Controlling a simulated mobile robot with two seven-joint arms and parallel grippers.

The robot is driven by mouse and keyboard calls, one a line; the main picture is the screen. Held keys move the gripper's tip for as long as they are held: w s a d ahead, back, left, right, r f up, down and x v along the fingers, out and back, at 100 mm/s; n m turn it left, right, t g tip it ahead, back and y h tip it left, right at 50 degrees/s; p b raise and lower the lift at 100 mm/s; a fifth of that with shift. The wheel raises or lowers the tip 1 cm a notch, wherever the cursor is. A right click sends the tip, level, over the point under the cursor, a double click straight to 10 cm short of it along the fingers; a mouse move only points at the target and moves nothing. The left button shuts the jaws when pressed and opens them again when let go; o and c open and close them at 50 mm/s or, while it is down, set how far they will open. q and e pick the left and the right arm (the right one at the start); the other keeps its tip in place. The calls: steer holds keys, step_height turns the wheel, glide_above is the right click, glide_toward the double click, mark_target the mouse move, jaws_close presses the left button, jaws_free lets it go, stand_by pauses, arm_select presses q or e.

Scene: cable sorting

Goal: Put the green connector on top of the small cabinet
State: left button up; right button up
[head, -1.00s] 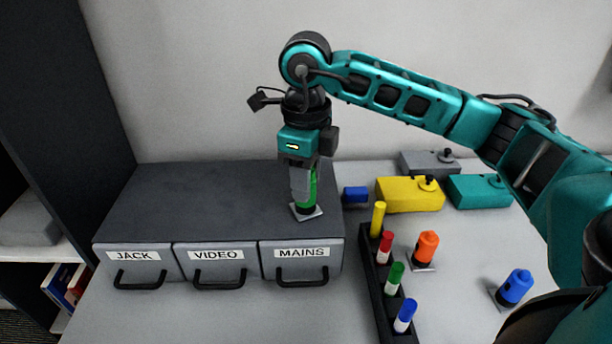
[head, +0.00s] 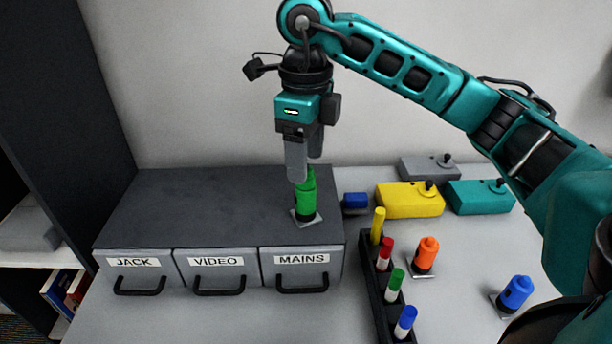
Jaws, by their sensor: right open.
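The green connector (head: 306,196) stands upright on a small pale base plate on top of the small dark grey cabinet (head: 200,208), near its right end above the MAINS drawer. My right gripper (head: 306,168) is open just above the connector, its fingers pointing down. The fingers partly overlap the connector's top in the picture, and I cannot tell whether they touch it. The cabinet's three drawers, JACK, VIDEO and MAINS, are closed. My left gripper is not in view.
A black rack (head: 383,300) holds several coloured pieces right of the cabinet. An orange connector (head: 426,254) and a blue connector (head: 516,292) stand on the table. Yellow (head: 408,203), teal (head: 478,196) and grey (head: 424,168) boxes lie behind. The cabinet top's left part is clear.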

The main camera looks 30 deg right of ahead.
step_height(320, 180, up, 6)
steer(key=shift+r+p, duration=0.1)
steer(key=shift+p, duration=0.6)
steer(key=shift+s+a, duration=0.1)
